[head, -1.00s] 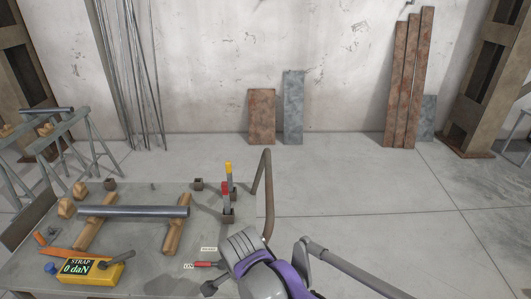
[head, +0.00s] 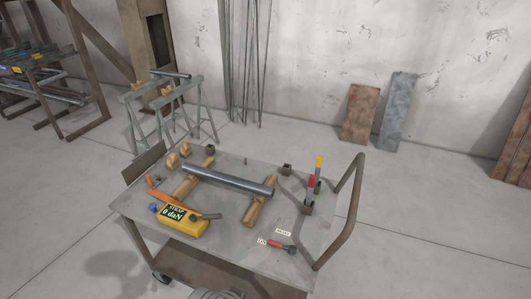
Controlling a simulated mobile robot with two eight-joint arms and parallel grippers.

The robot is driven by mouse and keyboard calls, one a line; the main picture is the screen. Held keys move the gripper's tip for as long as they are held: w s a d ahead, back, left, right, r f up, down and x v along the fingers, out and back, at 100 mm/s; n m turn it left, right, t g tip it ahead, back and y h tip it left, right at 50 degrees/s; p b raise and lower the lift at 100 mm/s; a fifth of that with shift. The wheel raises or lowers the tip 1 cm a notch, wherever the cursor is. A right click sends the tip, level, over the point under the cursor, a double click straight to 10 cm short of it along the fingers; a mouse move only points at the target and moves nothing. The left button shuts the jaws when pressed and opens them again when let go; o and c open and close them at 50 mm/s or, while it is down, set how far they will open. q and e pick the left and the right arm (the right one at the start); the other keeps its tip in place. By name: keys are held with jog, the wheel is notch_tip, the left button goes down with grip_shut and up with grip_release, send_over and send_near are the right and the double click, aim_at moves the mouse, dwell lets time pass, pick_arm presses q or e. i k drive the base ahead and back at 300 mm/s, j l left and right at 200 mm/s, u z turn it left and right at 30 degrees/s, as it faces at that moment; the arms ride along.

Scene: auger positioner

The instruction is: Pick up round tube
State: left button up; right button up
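A grey metal round tube (head: 228,181) lies across two wooden blocks, the left block (head: 188,184) and the right block (head: 257,211), on a metal cart (head: 240,240). Another tube (head: 171,74) rests at the back left on a pair of grey trestles (head: 166,106). Neither gripper shows in the head view. A small grey rounded part at the bottom edge is cut off.
The cart also holds a yellow strap gauge (head: 182,221) reading 0 daN, red and yellow handled tools (head: 314,180), and a red-handled tool (head: 280,246). A bent handle (head: 349,210) rises at its right end. A rack (head: 45,85) stands far left. Floor (head: 420,200) is clear to the right.

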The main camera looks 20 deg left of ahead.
aim_at(251, 187)
jog(key=u, duration=0.8)
jog(key=i+j+u, duration=0.3)
jog(key=u, duration=0.15)
jog(key=i+j+u, duration=0.3)
jog(key=u, duration=0.15)
jog(key=i+j, duration=0.15)
jog(key=i, duration=0.25)
